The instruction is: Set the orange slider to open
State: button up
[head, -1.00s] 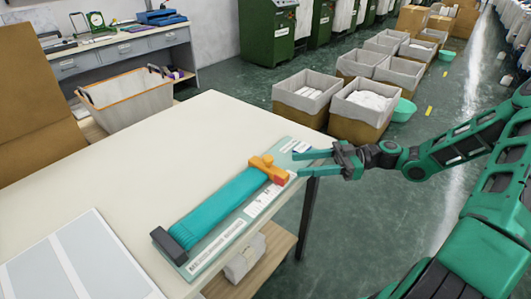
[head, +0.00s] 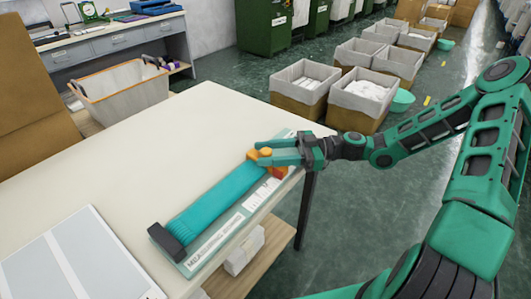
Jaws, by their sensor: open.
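The orange slider (head: 253,154) sits at the far end of the teal ribbed strip (head: 216,200) on a pale green board (head: 228,228) at the table's right edge. A dark block (head: 168,241) closes the strip's near end. My gripper (head: 264,152) is open at the slider, with its green fingers reaching left over it. The fingers hide part of the slider, and I cannot tell whether they touch it. A red-orange part of the slider (head: 278,172) shows just below the fingers.
The cream table (head: 130,160) is mostly bare. A pale panelled sheet (head: 75,260) lies at its near left. A white box (head: 244,252) sits on the shelf below. Lined bins (head: 358,98) stand on the floor beyond, and a basket (head: 122,92) stands behind the table.

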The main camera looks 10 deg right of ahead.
jog(key=shift+a, duration=0.2)
jog(key=shift+c, duration=0.4)
grip_shut()
jog(key=w+d, duration=0.4)
jog(key=d, duration=0.1)
jog(key=shift+w, duration=0.2)
jog(key=shift+c, duration=0.5)
grip_release()
jog(key=shift+o, duration=0.9)
jog(key=d, duration=1)
jog(key=shift+s+d, duration=0.3)
jog(key=shift+d, duration=0.1)
